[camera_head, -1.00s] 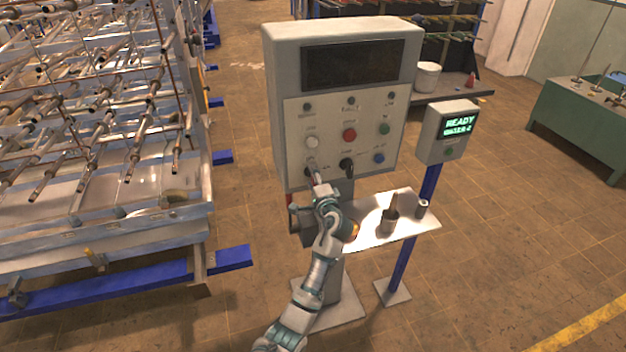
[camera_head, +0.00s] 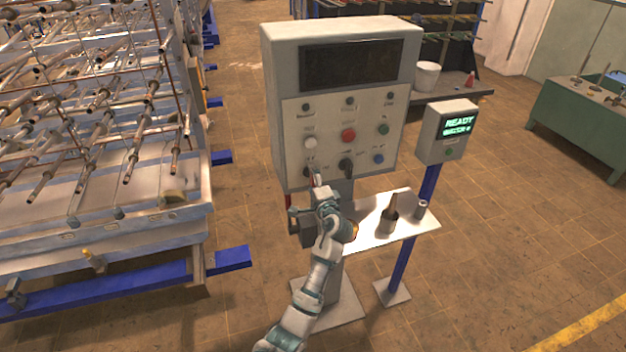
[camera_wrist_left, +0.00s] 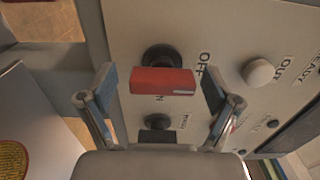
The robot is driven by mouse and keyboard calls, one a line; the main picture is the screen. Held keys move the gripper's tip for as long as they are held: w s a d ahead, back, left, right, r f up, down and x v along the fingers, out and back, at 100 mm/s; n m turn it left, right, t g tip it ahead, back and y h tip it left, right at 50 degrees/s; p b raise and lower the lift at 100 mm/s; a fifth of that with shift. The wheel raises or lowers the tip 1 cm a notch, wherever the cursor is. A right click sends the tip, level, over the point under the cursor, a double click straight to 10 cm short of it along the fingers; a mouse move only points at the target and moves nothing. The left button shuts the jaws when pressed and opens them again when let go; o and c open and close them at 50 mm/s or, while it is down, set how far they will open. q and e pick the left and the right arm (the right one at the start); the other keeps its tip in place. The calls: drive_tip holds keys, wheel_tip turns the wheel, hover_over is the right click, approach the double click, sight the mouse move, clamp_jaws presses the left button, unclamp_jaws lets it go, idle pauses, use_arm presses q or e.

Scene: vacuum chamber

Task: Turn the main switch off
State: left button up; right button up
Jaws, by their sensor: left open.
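The control box (camera_head: 294,70) stands on a post, with buttons and dark rotary knobs on its front panel. In the left wrist view, a switch with a red bar handle (camera_wrist_left: 163,82) on a black round base (camera_wrist_left: 160,56) sits beside the printed word OFF. Its bar lies crosswise in that picture. My left gripper (camera_head: 317,180) is at the panel's lower left and partly hides that area in the head view. In the wrist view the open fingers (camera_wrist_left: 160,78) stand on either side of the red handle, with gaps visible. My right gripper is not in view.
A black knob (camera_wrist_left: 158,122) and a white button (camera_wrist_left: 258,72) are near the switch. A shelf (camera_head: 370,236) with a cup (camera_head: 389,222) juts out below the box. A READY display (camera_head: 449,130) stands right; a rack of rods (camera_head: 90,110) stands left.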

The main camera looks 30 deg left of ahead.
use_arm(q)
drive_tip(key=v, duration=1.1)
drive_tip(key=shift+d, duration=0.2)
drive_tip(key=shift+f, duration=0.15)
